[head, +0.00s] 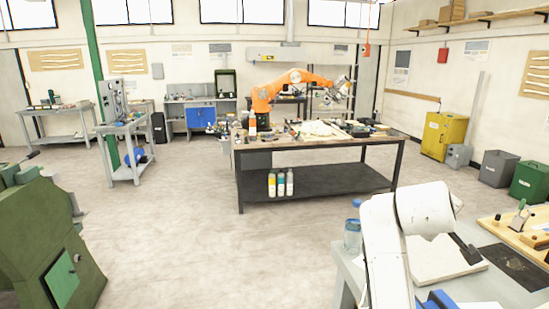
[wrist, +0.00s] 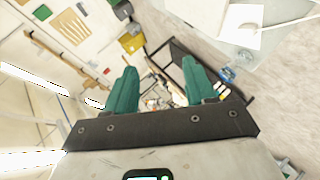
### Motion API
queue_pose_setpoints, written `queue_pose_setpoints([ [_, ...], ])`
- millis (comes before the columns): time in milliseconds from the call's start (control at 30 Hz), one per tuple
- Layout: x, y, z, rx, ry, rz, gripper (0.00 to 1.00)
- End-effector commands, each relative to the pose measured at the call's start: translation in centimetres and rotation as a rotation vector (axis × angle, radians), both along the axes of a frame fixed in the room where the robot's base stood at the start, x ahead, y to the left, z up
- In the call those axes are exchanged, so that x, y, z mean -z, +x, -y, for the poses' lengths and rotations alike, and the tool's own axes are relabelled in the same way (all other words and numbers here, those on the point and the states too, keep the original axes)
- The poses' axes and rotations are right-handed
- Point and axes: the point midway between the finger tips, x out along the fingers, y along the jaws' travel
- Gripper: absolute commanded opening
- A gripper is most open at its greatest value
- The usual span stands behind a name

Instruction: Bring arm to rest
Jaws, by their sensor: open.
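My gripper (wrist: 160,72) shows in the wrist view with its two teal fingers spread wide apart. Nothing is between them but the distant workshop, so it is empty. In the head view my white arm (head: 385,250) rises at the lower right, bent at a rounded joint, in front of a light workbench. I cannot make out the gripper's fingers in the head view. The wrist view is steeply tilted.
The near bench (head: 345,268) carries a clear jar (head: 352,236), a pale board (head: 440,262) and a wooden fixture (head: 515,228). A dark workbench (head: 320,180) with an orange robot arm (head: 262,98) stands mid-room. A green machine (head: 45,235) is at left. Open floor lies between.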

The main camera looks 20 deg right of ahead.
Motion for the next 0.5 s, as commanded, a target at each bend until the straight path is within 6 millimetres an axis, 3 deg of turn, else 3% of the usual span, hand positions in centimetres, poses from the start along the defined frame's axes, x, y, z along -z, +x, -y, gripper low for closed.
queue_pose_setpoints([
  [33,3.9,-0.6,-1.4,-0.019,0.053,-0.009,0.55],
  [200,14.0,-3.4,-6.1,-0.059,0.242,-0.017,0.55],
  [367,22.3,-7.8,-10.8,-0.066,0.426,-0.049,0.55],
  [500,28.4,-12.9,-15.0,-0.050,0.588,-0.097,0.55],
])
